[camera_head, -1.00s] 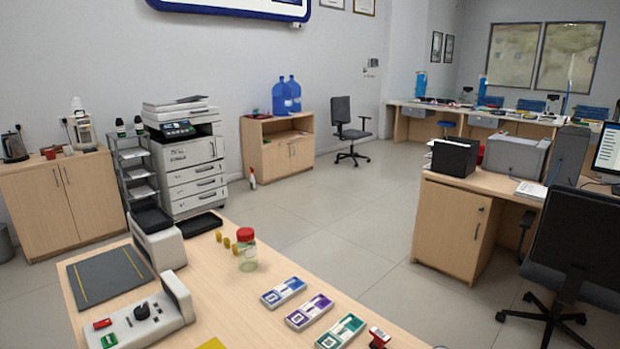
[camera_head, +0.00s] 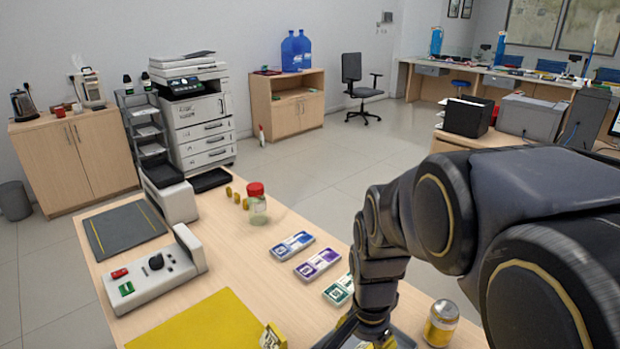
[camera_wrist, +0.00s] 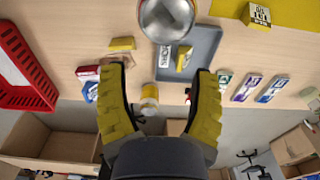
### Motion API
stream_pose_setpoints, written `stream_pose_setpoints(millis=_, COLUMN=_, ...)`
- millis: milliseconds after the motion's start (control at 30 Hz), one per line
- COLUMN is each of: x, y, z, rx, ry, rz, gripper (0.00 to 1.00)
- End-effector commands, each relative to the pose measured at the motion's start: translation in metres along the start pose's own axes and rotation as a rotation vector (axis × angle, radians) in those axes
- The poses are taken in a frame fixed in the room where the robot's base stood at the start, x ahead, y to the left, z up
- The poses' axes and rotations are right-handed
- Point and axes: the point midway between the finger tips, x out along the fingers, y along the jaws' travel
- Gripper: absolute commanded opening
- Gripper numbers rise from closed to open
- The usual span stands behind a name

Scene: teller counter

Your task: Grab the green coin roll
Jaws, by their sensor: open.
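I cannot make out a clear green coin roll. A flat green-and-white pack (camera_head: 338,290) lies at the end of a row on the table, partly behind my arm in the head view. In the wrist view a green-marked piece (camera_wrist: 224,79) lies to the right of my right finger, outside the jaws. My gripper (camera_wrist: 160,80) is open, with its yellow fingers wide apart and nothing held. It hangs over the table's near side; in the head view its end is mostly cut off at the bottom edge.
Purple (camera_head: 318,264) and blue (camera_head: 292,245) packs lie beside the green one. A grey tray (camera_wrist: 207,42) with small labelled pieces and a shiny round object (camera_wrist: 167,18) are ahead of the fingers. A red crate (camera_wrist: 22,75), yellow mat (camera_head: 205,322), gold can (camera_head: 441,323) and red-lidded jar (camera_head: 257,207) stand around.

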Motion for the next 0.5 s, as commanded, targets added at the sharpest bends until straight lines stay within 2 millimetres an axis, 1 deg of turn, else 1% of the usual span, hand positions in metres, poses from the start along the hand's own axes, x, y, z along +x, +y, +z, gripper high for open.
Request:
stream_pose_setpoints(millis=33, x=0.014, y=-0.02, z=-0.006, rx=0.083, ry=0.006, rz=-0.004, gripper=0.61)
stream_pose_setpoints(millis=100, x=0.029, y=-0.048, z=-0.015, rx=0.211, ry=0.026, rz=-0.034, gripper=0.61)
stream_pose_setpoints(millis=167, x=0.044, y=-0.068, z=-0.019, rx=0.311, ry=0.033, rz=-0.051, gripper=0.61)
stream_pose_setpoints(millis=200, x=0.055, y=-0.082, z=-0.021, rx=0.373, ry=0.037, rz=-0.067, gripper=0.61)
stream_pose_setpoints(millis=267, x=0.074, y=-0.101, z=-0.018, rx=0.457, ry=0.032, rz=-0.079, gripper=0.61)
stream_pose_setpoints(millis=300, x=0.089, y=-0.111, z=-0.012, rx=0.504, ry=0.024, rz=-0.081, gripper=0.61)
stream_pose_setpoints(millis=367, x=0.112, y=-0.121, z=0.003, rx=0.557, ry=0.008, rz=-0.068, gripper=0.61)
stream_pose_setpoints(millis=400, x=0.127, y=-0.124, z=0.014, rx=0.582, ry=-0.004, rz=-0.055, gripper=0.61)
stream_pose_setpoints(millis=500, x=0.157, y=-0.125, z=0.039, rx=0.619, ry=-0.025, rz=-0.017, gripper=0.61)
